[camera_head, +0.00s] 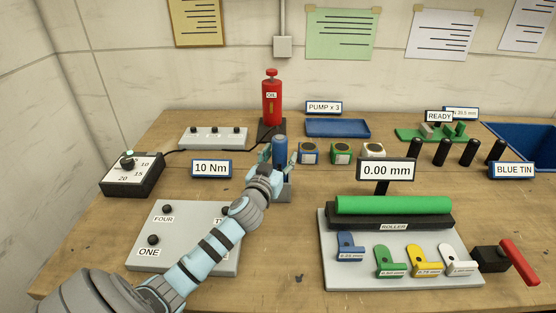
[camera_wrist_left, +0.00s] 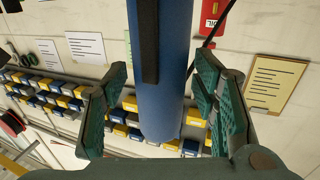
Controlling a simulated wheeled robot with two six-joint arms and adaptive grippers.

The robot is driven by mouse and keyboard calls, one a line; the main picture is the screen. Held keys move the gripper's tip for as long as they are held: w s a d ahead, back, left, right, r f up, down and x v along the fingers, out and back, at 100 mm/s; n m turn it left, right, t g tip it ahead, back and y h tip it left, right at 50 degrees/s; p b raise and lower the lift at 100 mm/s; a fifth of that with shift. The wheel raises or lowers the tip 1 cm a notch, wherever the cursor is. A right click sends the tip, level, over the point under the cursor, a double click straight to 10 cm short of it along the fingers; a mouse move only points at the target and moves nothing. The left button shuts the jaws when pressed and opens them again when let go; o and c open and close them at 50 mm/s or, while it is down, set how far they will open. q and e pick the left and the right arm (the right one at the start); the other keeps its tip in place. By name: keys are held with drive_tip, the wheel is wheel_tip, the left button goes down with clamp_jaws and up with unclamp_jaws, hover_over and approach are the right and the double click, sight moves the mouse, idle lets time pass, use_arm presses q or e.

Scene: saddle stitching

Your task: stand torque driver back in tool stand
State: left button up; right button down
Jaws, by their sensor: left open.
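The torque driver (camera_head: 280,148) is a blue cylinder standing upright at the blue-grey tool stand (camera_head: 284,191), mid-table behind my left wrist. Its lower end is hidden by my gripper, so I cannot tell how deep it sits. My left gripper (camera_head: 279,160) is open, with its fingers on either side of the driver. In the left wrist view, the blue driver body (camera_wrist_left: 165,95) with a black strip lies between the spread green finger pads (camera_wrist_left: 162,75), with gaps showing on both sides. My right gripper is not in view.
A grey numbered plate (camera_head: 165,263) lies under my left arm. The roller unit (camera_head: 395,220) and its 0.00 mm display (camera_head: 387,169) are to the right.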

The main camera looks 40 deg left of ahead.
use_arm(q)
drive_tip(key=b+v, duration=0.1)
drive_tip(key=v, duration=1.1)
drive_tip(key=shift+w, duration=0.15)
